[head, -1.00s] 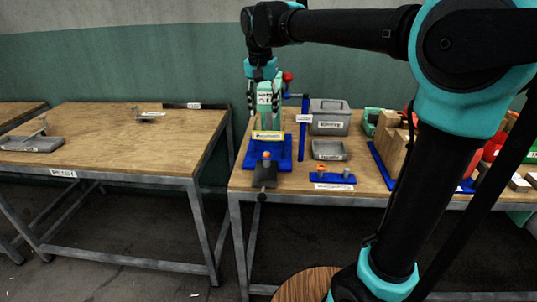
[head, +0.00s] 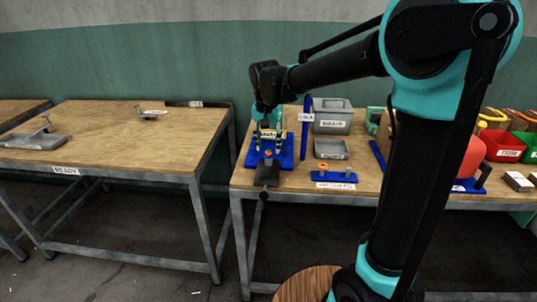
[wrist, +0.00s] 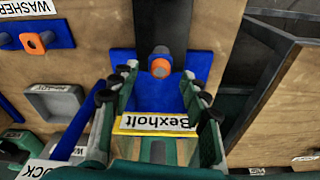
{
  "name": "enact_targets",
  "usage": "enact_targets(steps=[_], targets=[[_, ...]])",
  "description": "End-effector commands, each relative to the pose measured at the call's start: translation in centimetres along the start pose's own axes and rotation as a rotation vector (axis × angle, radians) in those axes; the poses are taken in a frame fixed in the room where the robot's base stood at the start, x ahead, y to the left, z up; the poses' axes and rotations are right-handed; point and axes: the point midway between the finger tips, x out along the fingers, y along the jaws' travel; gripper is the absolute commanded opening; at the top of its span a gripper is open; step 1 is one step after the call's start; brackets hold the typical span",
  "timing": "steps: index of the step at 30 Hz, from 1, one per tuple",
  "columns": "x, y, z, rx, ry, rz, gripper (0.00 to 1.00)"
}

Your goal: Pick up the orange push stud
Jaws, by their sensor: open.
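The orange push stud (wrist: 160,67) shows as a round orange end on a dark grey cylinder in the wrist view. It also shows in the head view (head: 268,153) at the front of the blue press base (head: 250,158). My gripper (wrist: 158,76) is open, with a finger on either side of the blue base in the wrist view. The stud appears just beyond and between the fingertips, and I see no contact. A yellow-edged "Bexholt" plate (wrist: 158,123) lies nearer the camera between the fingers. In the head view my gripper (head: 268,140) is low over the press, behind the stud.
A blue rack (head: 335,179) at the front edge holds an orange holed piece (head: 322,167) and a grey one. A grey tray (head: 330,155), a lidded grey box (head: 333,121) and a blue post (head: 305,130) stand right of the press. Another wooden table (head: 110,140) is at left.

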Motion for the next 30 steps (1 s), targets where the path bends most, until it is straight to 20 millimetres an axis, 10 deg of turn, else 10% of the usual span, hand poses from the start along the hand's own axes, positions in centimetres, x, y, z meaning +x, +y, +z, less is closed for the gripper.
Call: enact_targets(steps=[12,21,30], targets=[[1.7,0.0,0.0,0.0,0.0,0.0,0.46],[1.7,0.0,0.0,0.0,0.0,0.0,0.09],[1.7,0.0,0.0,0.0,0.0,0.0,0.09]])
